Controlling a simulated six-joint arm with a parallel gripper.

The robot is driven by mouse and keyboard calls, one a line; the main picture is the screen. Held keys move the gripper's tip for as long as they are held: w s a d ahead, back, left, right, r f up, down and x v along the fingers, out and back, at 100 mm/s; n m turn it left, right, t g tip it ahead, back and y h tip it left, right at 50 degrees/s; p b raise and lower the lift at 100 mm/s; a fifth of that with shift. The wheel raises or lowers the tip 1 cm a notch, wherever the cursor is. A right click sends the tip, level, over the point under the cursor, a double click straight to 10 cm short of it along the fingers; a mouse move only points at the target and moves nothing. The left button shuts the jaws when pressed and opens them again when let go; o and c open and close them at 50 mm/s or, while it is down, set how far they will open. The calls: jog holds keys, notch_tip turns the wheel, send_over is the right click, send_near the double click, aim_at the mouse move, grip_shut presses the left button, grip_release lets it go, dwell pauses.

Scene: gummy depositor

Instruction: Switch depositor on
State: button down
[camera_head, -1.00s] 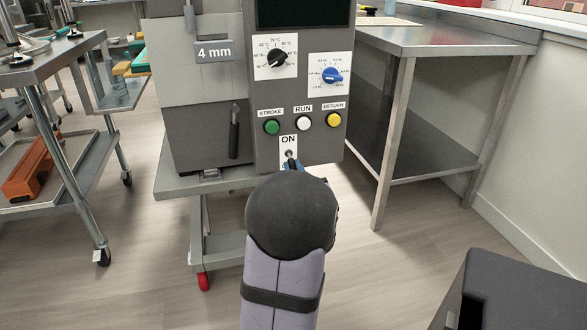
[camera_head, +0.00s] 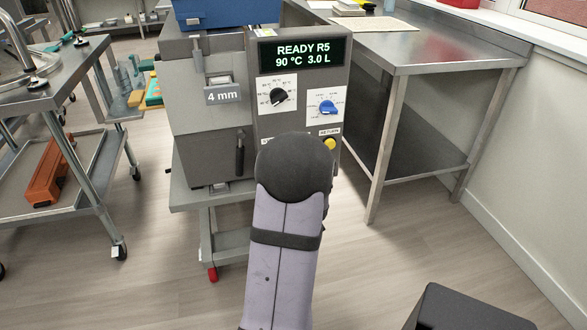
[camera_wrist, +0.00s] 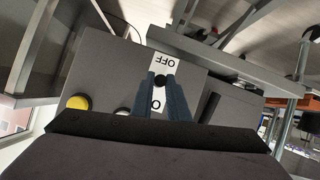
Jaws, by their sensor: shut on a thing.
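The depositor (camera_head: 212,150) is a grey machine on a wheeled stand in the middle of the head view. Its display (camera_head: 302,52) is lit and reads "READY R5, 90 °C, 3.0 L". In the wrist view, my gripper (camera_wrist: 161,78) is shut on the small dark toggle switch (camera_wrist: 160,82). An upside-down OFF label (camera_wrist: 165,63) shows beyond the fingertips, and part of the ON label (camera_wrist: 157,104) shows between the fingers. In the head view, my arm hides the switch, the gripper and most of the button row.
Above the switch are a black temperature dial (camera_head: 278,96), a blue dial (camera_head: 327,107) and the yellow RETURN button (camera_head: 330,143). A steel table (camera_head: 410,62) stands at the right. A steel cart (camera_head: 65,95) with an orange item stands at the left.

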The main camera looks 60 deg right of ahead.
jog(key=shift+w+d+r+g+y+p, duration=0.1)
jog(key=shift+r+g+y+p, duration=0.5)
jog(key=shift+p, duration=2.2)
jog(key=shift+w+d+r+g+y+p, duration=0.1)
jog(key=shift+r+g+y+p, duration=0.45)
jog(key=shift+p, duration=2.25)
jog(key=shift+g+p, duration=0.25)
jog(key=shift+p, duration=1)
jog(key=shift+y+p, duration=0.25)
jog(key=shift+p, duration=0.2)
jog(key=shift+w+d+f+g+p, duration=0.1)
jog(key=shift+g+p, duration=0.2)
jog(key=shift+p, duration=0.6)
jog(key=c, duration=1.7)
grip_release()
